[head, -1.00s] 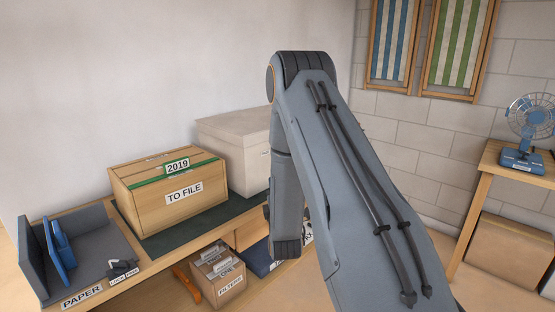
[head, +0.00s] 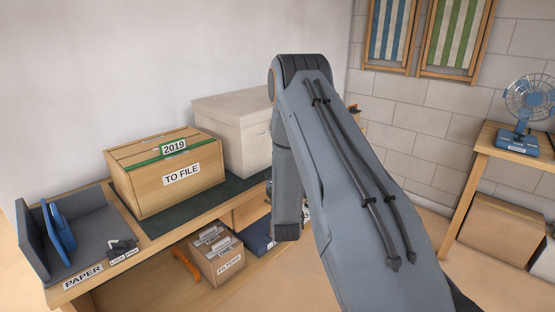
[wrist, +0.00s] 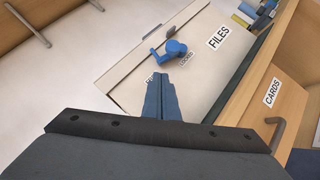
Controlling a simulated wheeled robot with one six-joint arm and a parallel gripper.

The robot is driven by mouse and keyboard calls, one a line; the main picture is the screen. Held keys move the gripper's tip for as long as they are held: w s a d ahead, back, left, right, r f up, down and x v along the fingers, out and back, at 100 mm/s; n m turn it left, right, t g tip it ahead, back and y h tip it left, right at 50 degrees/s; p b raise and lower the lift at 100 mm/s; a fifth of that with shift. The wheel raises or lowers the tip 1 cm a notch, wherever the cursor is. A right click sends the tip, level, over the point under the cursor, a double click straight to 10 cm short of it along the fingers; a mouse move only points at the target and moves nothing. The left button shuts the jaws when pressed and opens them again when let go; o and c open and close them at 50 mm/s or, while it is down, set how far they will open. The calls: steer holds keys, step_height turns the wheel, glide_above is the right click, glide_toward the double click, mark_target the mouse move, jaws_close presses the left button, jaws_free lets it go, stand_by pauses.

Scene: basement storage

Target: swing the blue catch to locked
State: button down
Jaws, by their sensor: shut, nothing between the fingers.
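The blue catch (wrist: 170,50) shows in the wrist view on the face of a pale box (wrist: 125,80) labelled FILES. It has a round blue body at the right and a thinner arm reaching left to a dark end. A LOCKED label (wrist: 187,60) sits just below it, and another label (wrist: 149,78) at its lower left is partly covered by my fingers. My gripper (wrist: 160,76) is shut and empty, its tips just below the catch in the picture; I cannot tell if they touch. In the head view the pale box (head: 235,130) stands behind my arm, which hides the catch.
A wooden TO FILE box (head: 165,185) stands left of the pale box on the bench. A PAPER tray (head: 95,240) is at the near left, with a FILTERS carton (head: 222,265) below. A CARDS drawer (wrist: 280,85) with a handle shows at the right of the wrist view.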

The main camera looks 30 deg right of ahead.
steer(key=p+x, duration=0.1)
steer(key=x, duration=0.9)
steer(key=shift+w+p, duration=0.3)
steer(key=shift+p, duration=0.05)
steer(key=shift+d+r, duration=0.2)
steer(key=shift+d, duration=0.05)
